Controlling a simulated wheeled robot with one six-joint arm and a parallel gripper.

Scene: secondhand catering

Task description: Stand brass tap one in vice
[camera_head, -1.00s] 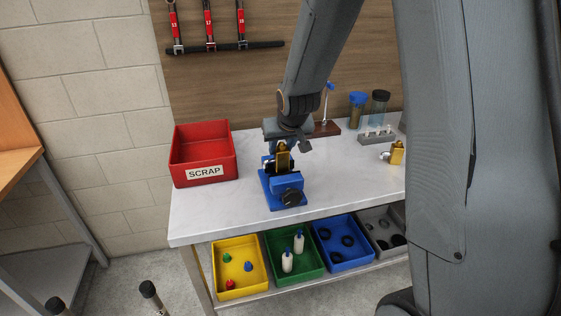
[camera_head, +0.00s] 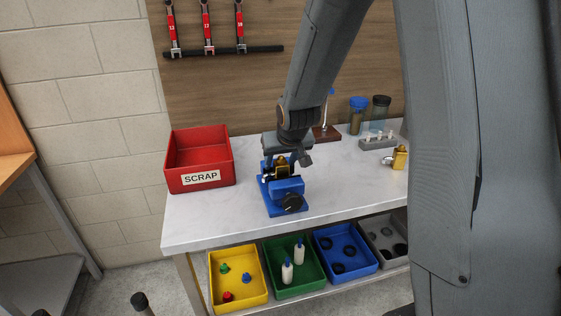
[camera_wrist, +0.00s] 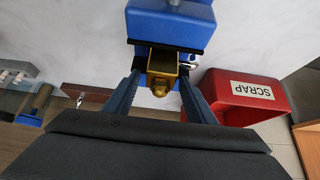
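A brass tap (camera_head: 281,163) is upright at the jaws of the blue vice (camera_head: 287,186), which stands near the front of the bench. My gripper (camera_head: 281,170) points down over the vice, with its fingers on either side of the tap. In the wrist view, the dark blue fingers of my gripper (camera_wrist: 163,75) close in on the sides of the brass tap (camera_wrist: 162,68), right beside the vice (camera_wrist: 170,25). The tap's lower end is hidden, so I cannot tell how deep it sits. A second brass tap (camera_head: 399,158) lies on the bench at right.
A red SCRAP bin (camera_head: 200,180) stands left of the vice. Coloured bins (camera_head: 238,295) sit on the lower shelf. The bench front is clear.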

